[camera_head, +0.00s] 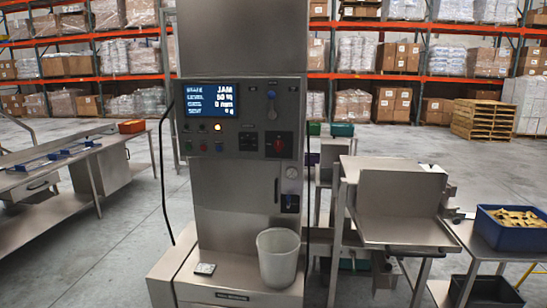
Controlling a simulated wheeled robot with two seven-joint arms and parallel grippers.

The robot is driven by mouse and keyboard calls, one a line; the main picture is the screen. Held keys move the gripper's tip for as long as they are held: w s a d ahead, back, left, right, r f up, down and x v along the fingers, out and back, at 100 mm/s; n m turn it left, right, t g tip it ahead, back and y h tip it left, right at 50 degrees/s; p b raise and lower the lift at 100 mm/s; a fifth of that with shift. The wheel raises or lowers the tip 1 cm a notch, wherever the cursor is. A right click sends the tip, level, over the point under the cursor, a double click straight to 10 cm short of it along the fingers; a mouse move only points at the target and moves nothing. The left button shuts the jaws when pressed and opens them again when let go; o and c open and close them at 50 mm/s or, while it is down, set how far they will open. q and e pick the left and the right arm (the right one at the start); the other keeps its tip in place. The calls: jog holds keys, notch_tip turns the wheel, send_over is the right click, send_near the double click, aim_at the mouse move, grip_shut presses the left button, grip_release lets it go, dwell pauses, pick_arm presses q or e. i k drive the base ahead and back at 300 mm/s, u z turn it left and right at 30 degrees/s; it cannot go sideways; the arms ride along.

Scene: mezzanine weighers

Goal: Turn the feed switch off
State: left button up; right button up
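The machine's control panel (240,118) faces me on a tall steel cabinet. A red rotary switch (279,144) on a dark plate sits at its lower right. Above it is a grey-blue switch or key (271,105) with a hanging part. The labels are too small to read, so I cannot tell which control is the feed switch or how it is set. The lit blue screen (210,104) shows the word JAM in white. An amber lamp (218,127) glows below it, above a row of small buttons (204,146). Neither gripper is in view.
A whitish bucket (278,258) and a small flat item (205,268) stand on the cabinet's base ledge. A steel table (60,160) is at left. At right are a steel hopper stand (400,205) and a blue bin (512,235) of yellowish pieces. Open floor lies between.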

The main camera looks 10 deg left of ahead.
aim_at(279, 145)
jog(key=u, duration=1.55)
jog(key=i, duration=1.1)
jog(key=z, duration=0.6)
jog(key=i, duration=1.1)
jog(key=z, duration=1)
